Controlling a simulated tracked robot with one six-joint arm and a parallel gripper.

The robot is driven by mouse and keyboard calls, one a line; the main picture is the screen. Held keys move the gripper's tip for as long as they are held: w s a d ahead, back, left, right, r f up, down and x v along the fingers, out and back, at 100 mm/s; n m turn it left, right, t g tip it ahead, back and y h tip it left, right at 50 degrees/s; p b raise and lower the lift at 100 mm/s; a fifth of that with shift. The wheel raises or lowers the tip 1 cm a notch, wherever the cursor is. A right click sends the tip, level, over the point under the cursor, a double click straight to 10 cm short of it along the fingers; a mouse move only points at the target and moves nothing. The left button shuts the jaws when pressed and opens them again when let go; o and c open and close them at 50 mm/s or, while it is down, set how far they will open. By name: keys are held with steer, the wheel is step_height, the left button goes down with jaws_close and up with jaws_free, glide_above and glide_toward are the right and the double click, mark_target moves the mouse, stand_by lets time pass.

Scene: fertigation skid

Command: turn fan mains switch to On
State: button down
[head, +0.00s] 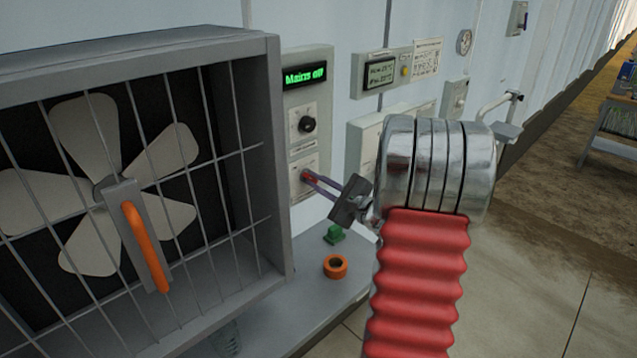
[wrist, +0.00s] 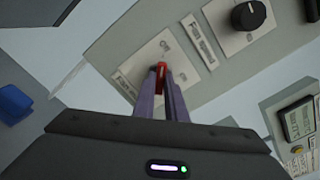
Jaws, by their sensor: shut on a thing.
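The fan mains switch is a small red lever (wrist: 161,69) on a pale plate (wrist: 143,66) low on the grey control panel. In the head view its red tip (head: 307,175) shows below a black knob. My gripper (head: 317,181) reaches in from the right, its two thin purple fingers closed around the lever. In the wrist view the fingers (wrist: 161,84) meet on the lever and hide its lower part and some of the plate. Lettering on the plate is small and tilted. A green display (head: 304,75) above reads "Mains" and a short word I cannot read surely.
A caged fan (head: 95,185) with an orange handle (head: 146,247) stands close on the left. A black knob (head: 307,124) is just above the switch. An orange ring (head: 335,267) and a green block (head: 334,234) lie on the grey shelf below. Wall boxes (head: 382,74) are to the right.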

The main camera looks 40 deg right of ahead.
steer(key=shift+m, duration=0.6)
steer(key=m, duration=0.4)
steer(key=shift+f, duration=0.1)
steer(key=m, duration=0.5)
steer(key=shift+a+m, duration=0.1)
steer(key=shift+m, duration=0.3)
steer(key=m, duration=0.3)
steer(key=shift+m, duration=2)
steer(key=c, duration=1.8)
jaws_free()
steer(key=shift+s, duration=0.1)
steer(key=s, duration=1.3)
steer(key=shift+s+d, duration=0.25)
steer(key=shift+s, duration=0.1)
